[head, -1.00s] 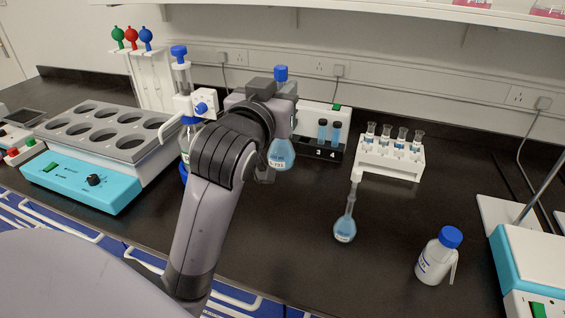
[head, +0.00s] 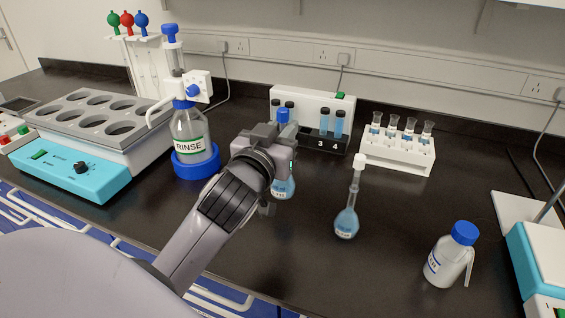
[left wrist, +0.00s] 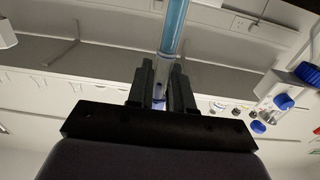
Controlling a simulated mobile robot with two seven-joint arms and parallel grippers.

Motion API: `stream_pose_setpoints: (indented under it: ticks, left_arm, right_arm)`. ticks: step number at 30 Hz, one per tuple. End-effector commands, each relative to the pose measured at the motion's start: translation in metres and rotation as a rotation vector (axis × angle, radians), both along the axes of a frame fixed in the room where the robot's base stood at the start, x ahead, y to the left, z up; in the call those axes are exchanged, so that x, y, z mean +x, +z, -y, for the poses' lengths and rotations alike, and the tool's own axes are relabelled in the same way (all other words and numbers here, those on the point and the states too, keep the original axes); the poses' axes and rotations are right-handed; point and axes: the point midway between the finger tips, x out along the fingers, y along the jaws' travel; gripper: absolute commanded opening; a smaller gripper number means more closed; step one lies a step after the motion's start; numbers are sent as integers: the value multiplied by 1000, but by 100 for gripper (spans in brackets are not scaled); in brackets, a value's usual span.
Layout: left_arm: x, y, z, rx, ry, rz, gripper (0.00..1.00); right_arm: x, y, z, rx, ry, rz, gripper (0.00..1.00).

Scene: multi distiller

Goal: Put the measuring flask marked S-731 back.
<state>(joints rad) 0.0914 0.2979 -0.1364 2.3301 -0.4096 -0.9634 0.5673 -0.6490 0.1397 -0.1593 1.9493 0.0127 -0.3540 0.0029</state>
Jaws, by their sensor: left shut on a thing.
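My left gripper (head: 283,150) is shut on the neck of a measuring flask (head: 284,188) with a blue cap and blue liquid. The flask is upright, low over the dark counter; I cannot tell whether its base touches. Its label is partly visible but too small to read surely. In the left wrist view, the flask's neck (left wrist: 173,28) stands between the two fingers (left wrist: 161,88). A second flask (head: 346,222) with a white stopper and blue liquid stands on the counter to the right of the held one. My right gripper is not in view.
A block with vials (head: 337,138) stands behind the held flask, and a white rack (head: 398,158) is right of it. The RINSE bottle (head: 190,140) stands left. A wash bottle (head: 450,262) stands at front right. Counter between the second flask and wash bottle is clear.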

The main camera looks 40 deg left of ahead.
Motion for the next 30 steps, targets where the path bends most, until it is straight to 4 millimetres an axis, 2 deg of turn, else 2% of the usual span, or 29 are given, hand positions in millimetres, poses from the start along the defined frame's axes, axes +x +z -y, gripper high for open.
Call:
stream_pose_setpoints:
  ticks: [1,5,13,27,28,30]
  left_arm:
    - [0,-8,0,0,-1,0,0]
    - [0,-16,0,1,0,3,0]
    - [0,-54,0,1,0,0,0]
    - [0,-62,0,0,0,3,0]
    - [0,-61,0,-1,0,2,30]
    - [0,-61,0,0,0,1,46]
  right_arm:
    - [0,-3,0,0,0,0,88]
    - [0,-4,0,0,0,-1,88]
    - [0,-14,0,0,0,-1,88]
    - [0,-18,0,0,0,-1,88]
    - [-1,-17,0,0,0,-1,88]
    - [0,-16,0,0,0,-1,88]
